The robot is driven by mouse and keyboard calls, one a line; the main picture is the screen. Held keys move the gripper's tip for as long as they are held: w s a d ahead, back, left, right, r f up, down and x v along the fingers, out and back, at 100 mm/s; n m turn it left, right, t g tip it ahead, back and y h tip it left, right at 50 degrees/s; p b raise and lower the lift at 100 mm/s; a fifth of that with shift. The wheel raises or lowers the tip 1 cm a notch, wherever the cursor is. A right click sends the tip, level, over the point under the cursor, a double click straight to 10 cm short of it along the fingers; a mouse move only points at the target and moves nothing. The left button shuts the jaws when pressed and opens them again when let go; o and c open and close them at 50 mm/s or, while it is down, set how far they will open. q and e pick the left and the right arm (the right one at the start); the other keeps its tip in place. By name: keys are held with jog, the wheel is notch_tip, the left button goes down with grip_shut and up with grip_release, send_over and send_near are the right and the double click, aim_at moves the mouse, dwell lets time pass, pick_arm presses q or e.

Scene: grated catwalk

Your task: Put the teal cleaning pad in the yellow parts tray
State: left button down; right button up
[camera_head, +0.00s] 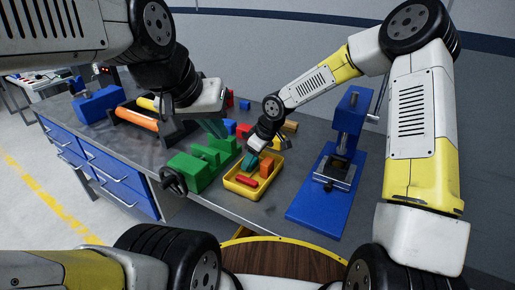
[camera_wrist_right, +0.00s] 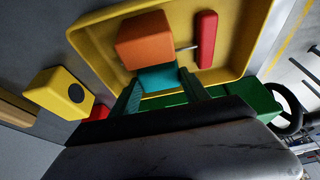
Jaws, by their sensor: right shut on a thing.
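The yellow parts tray (camera_head: 233,189) sits on the grey workbench, and it fills the upper part of the right wrist view (camera_wrist_right: 258,35). The teal cleaning pad (camera_wrist_right: 158,77) is between the fingers of my right gripper (camera_wrist_right: 160,92), over the tray's inside, close to the orange block. In the head view my right gripper (camera_head: 252,160) reaches down into the tray area, and its fingers and the pad are hard to tell apart. I cannot tell whether the pad touches the tray floor. My left gripper (camera_head: 216,128) hangs above the green vise; its finger gap is unclear.
The tray also holds an orange block (camera_wrist_right: 145,40) and a red-handled screwdriver (camera_wrist_right: 207,38). A green vise (camera_head: 203,160) stands left of the tray, and a blue press (camera_head: 325,195) to the right. Several coloured blocks lie behind. A yellow block (camera_wrist_right: 62,92) lies outside the tray.

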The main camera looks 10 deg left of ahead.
jog(key=shift+f, duration=0.25)
jog(key=o, duration=1.3)
jog(key=shift+r, duration=0.1)
jog(key=v, duration=1.2)
jog(key=shift+s+d, duration=0.1)
jog(key=shift+d, duration=0.05)
jog(key=s+d+r+m+t+h, duration=0.1)
jog(key=s+d+r+m+h, duration=0.15)
jog(key=s+d+r, duration=0.35)
jog(key=s+d+r+m+t+h, duration=0.1)
jog(key=s+d+r+m, duration=0.25)
jog(key=d, duration=0.45)
jog(key=s+d+r+m+t, duration=0.1)
jog(key=s+d+r+m, duration=0.1)
jog(key=s, duration=0.2)
jog(key=s+d+r+m+y, duration=0.1)
jog(key=s+d+r+m, duration=0.1)
jog(key=s+d, duration=0.1)
jog(key=s+d+r+m+t, duration=0.1)
jog(key=s+d+r+m, duration=0.1)
jog(key=s, duration=0.3)
jog(key=shift+s+d+m+t+y, duration=0.15)
jog(key=shift+s+m+t+y, duration=0.2)
jog(key=shift+m, duration=0.15)
